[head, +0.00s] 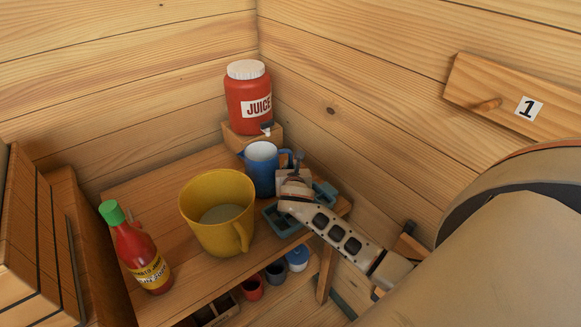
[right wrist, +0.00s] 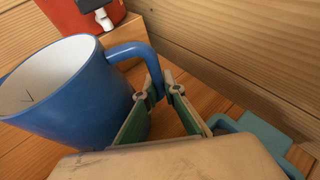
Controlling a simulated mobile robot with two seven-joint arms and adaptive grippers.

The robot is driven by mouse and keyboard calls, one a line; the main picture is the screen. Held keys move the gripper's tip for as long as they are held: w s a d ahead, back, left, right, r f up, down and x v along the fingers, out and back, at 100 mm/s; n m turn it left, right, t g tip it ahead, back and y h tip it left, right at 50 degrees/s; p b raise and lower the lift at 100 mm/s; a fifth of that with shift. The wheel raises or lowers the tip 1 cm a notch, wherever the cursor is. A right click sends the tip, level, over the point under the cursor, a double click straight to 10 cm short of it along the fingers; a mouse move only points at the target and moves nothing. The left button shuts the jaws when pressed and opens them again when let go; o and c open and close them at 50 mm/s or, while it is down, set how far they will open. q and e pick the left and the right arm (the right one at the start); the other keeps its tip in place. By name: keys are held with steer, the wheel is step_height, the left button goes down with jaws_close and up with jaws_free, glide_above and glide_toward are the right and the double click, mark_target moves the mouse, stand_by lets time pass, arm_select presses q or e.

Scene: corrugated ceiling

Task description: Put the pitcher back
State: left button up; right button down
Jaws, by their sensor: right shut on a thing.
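The blue pitcher (head: 262,170) has a white inside and stands upright on the wooden table, just in front of the red juice dispenser. In the right wrist view the pitcher (right wrist: 75,90) fills the left side, with its handle reaching towards the fingers. My right gripper (head: 292,176) is at the pitcher's right side. In the right wrist view its two green-padded fingers (right wrist: 160,98) are closed around the lower part of the handle. Whether the pitcher's base touches the table is hard to tell. My left gripper is not in view.
The red juice dispenser (head: 247,97) stands on a wooden block (head: 235,136) in the corner. A large yellow pot (head: 228,240) and a sauce bottle (head: 140,252) stand on the table (head: 130,184). A teal tray (head: 283,224) lies beside my right gripper. Cups sit on a lower shelf.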

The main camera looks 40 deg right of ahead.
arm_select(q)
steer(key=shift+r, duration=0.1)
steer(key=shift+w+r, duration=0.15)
arm_select(e)
steer(key=c, duration=2.1)
jaws_free()
steer(key=shift+f, duration=0.1)
steer(key=shift+c, duration=0.2)
arm_select(q)
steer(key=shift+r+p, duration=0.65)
steer(key=shift+p, duration=0.1)
arm_select(e)
steer(key=v, duration=1.2)
